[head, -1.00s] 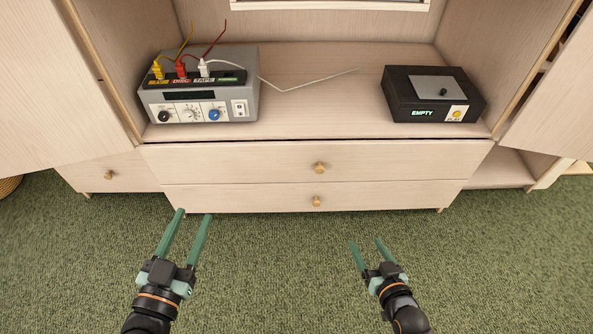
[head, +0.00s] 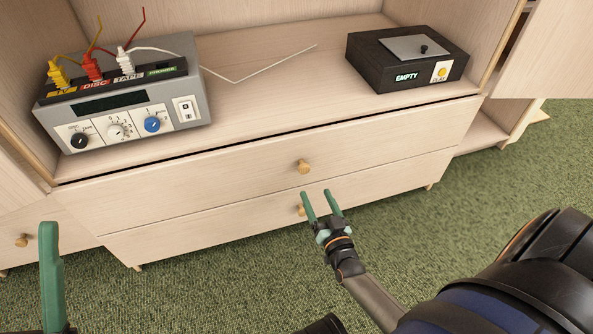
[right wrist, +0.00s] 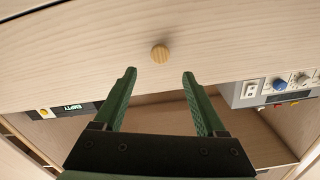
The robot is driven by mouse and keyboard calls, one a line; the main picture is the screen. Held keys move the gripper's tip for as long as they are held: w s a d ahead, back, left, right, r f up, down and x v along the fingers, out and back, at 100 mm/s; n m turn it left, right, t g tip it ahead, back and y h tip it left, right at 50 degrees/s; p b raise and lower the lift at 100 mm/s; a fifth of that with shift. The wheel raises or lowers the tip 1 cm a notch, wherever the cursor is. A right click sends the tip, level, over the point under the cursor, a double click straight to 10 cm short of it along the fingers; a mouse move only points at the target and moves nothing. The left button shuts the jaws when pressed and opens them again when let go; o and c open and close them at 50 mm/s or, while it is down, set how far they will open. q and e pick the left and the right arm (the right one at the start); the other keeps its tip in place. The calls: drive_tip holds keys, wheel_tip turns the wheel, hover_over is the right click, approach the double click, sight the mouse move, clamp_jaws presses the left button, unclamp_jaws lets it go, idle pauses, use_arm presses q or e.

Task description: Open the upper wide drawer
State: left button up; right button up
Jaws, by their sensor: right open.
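The upper wide drawer (head: 210,183) is shut, its face flush under the shelf. Its round wooden knob (head: 304,167) sits in the middle of the face. My right gripper (head: 318,192) is open and empty, just in front of the drawers and below that knob in the head view. In the right wrist view the upper drawer's knob (right wrist: 160,53) shows beyond the fingertips, between the two fingers and untouched. My left gripper (head: 50,275) shows only one green finger at the lower left; the rest is out of frame or hidden.
A lower wide drawer (head: 200,222) is shut beneath, its knob (head: 301,210) partly behind my right finger. On the shelf stand a grey switch box (head: 130,110) with cables and a black box (head: 407,62) marked EMPTY. A narrower drawer (head: 45,235) is at left. Green carpet lies in front.

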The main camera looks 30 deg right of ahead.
sight(305, 171)
drive_tip(key=b+x, duration=0.4)
drive_tip(key=x, duration=0.5)
drive_tip(key=shift+w+f, duration=0.1)
drive_tip(key=shift+w, duration=0.2)
drive_tip(key=shift+x, duration=0.8)
clamp_jaws()
